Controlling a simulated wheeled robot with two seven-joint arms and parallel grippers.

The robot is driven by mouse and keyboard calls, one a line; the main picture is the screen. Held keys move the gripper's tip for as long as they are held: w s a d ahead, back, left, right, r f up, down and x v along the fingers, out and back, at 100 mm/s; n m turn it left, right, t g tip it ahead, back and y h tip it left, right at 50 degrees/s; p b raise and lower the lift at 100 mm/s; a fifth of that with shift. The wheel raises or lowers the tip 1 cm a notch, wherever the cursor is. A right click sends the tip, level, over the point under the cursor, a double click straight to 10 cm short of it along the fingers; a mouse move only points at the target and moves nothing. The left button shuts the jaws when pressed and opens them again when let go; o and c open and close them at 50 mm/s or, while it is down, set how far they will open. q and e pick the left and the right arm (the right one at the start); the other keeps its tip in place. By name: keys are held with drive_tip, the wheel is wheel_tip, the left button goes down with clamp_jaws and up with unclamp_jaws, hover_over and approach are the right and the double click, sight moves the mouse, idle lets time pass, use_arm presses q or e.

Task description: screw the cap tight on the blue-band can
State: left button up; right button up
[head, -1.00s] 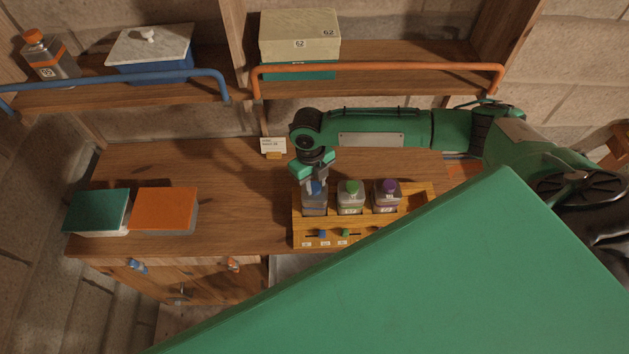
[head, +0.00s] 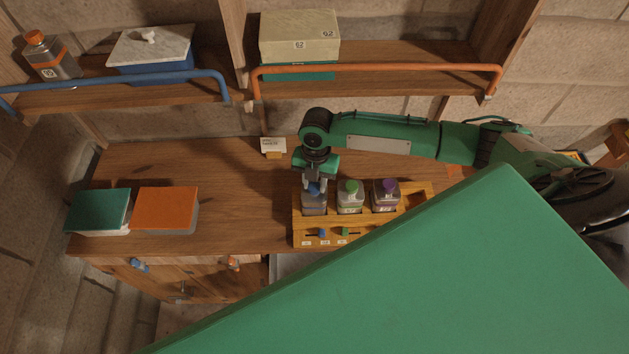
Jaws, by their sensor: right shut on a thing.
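The blue-band can (head: 314,206) stands upright in the left slot of a wooden rack (head: 298,229) on the bench. Its blue cap (head: 315,188) shows between the fingers of my right gripper (head: 315,187). The right gripper points down from above and is shut on the cap. How far the cap is turned down cannot be seen. My left gripper is not in view.
A green-capped can (head: 350,200) and a purple-capped can (head: 386,198) stand right of it in the rack. A small card (head: 273,145) stands behind. Green (head: 98,209) and orange (head: 165,208) boxes lie left. My green body hides the bench's right front.

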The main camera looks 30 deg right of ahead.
drive_tip(key=m, duration=0.4)
drive_tip(key=shift+m+t, duration=0.3)
drive_tip(key=m, duration=0.4)
clamp_jaws()
drive_tip(key=o, duration=1.2)
unclamp_jaws()
drive_tip(key=shift+w, duration=0.15)
drive_tip(key=shift+c, duration=0.2)
drive_tip(key=shift+a, duration=0.1)
drive_tip(key=shift+c, duration=0.5)
